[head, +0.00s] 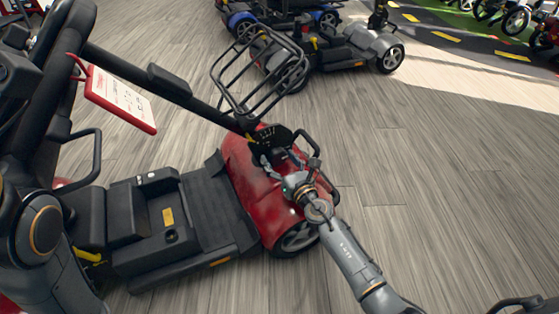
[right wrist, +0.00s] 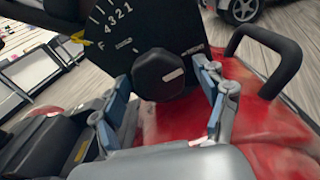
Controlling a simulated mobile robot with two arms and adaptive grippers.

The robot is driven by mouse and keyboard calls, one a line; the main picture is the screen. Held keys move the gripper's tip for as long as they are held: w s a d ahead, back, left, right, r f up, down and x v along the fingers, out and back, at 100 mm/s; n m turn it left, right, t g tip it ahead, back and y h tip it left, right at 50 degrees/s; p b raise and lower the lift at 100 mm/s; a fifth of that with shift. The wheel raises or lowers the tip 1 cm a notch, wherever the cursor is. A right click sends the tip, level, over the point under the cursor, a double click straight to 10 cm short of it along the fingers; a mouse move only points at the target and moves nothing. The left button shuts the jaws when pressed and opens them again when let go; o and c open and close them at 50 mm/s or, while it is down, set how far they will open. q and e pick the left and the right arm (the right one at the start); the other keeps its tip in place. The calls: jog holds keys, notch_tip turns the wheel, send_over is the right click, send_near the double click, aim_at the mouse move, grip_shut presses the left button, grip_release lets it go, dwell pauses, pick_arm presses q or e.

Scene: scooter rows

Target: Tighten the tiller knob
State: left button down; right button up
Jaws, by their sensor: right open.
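The tiller knob (right wrist: 160,75) is a black, many-sided knob with a small pale label. It sits on a black plate (right wrist: 116,30) marked with F and numbers, at the base of the red scooter's tiller. In the head view the scooter's red front cover (head: 250,188) shows, and the plate (head: 268,138) is just above it. My right gripper (head: 279,165) reaches in over the cover. In the right wrist view its fingers (right wrist: 162,88) are spread, one on each side of the knob, and I see no clear contact. My left gripper is out of view.
A black loop handle (right wrist: 283,62) stands right of the knob. A black wire basket (head: 262,75) and the slanted tiller (head: 165,85) with a red-framed sign (head: 120,100) are close by. Other scooters (head: 355,50) stand behind. Wooden floor on the right is clear.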

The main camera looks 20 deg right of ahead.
jog(key=shift+c, duration=0.4)
jog(key=c, duration=1.1)
jog(key=shift+m, duration=0.8)
jog(key=o, duration=1.2)
jog(key=shift+s, duration=0.1)
jog(key=s, duration=0.4)
jog(key=s+d, duration=0.1)
jog(key=s, duration=0.3)
jog(key=s+d, duration=0.1)
jog(key=s, duration=0.2)
jog(key=shift+s, duration=0.4)
